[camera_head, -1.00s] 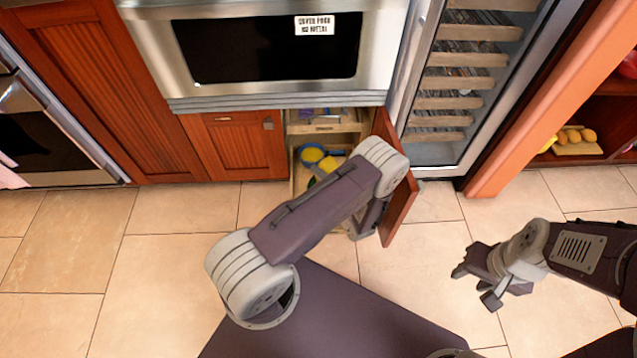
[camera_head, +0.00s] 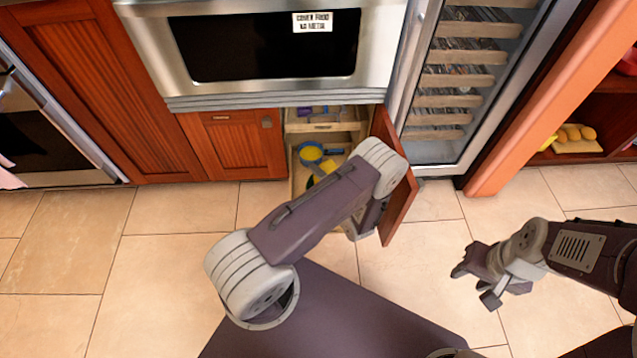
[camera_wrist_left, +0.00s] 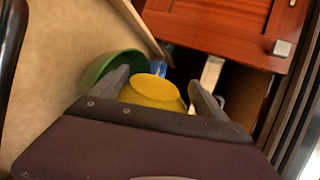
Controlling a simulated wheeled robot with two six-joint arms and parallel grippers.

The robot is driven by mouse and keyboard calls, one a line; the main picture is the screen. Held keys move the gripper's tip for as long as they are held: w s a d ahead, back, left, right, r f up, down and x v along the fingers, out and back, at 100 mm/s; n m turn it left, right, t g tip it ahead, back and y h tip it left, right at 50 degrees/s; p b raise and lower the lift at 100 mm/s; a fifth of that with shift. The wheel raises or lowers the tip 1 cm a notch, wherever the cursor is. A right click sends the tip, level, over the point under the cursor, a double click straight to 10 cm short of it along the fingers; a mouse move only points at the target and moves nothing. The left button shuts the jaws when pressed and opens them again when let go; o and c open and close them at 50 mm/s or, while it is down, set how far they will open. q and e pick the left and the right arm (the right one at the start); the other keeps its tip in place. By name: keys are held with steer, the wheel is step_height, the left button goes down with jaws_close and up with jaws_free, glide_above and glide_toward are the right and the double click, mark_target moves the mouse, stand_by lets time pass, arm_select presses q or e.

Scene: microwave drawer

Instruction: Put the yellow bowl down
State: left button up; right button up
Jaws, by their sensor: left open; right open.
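The yellow bowl (camera_wrist_left: 155,92) sits between the two fingers of my left gripper (camera_wrist_left: 158,78) in the left wrist view. The fingers are spread, one on each side of it. A green bowl (camera_wrist_left: 104,66) lies to its left, partly behind the left finger. In the head view my left arm reaches into the open drawer (camera_head: 299,187), and its own links hide the gripper. Yellow and blue items (camera_head: 311,153) show in the drawer beside the arm. My right gripper (camera_head: 473,287) is open and empty above the floor at the right.
The open wooden cabinet door (camera_head: 399,205) stands just right of my left arm. The microwave (camera_head: 265,50) is above the drawer. An upper drawer (camera_head: 326,126) is partly out. A wine cooler (camera_head: 455,95) stands at the right. The tiled floor (camera_head: 150,260) at the left is clear.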

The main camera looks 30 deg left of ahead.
arm_select(q)
steer(key=shift+r, duration=0.35)
steer(key=shift+r+p, duration=0.55)
steer(key=shift+p, duration=0.2)
steer(key=p+v, duration=0.5)
steer(key=v, duration=0.6)
steer(key=shift+s+d+p, duration=0.3)
steer(key=shift+d+p, duration=0.05)
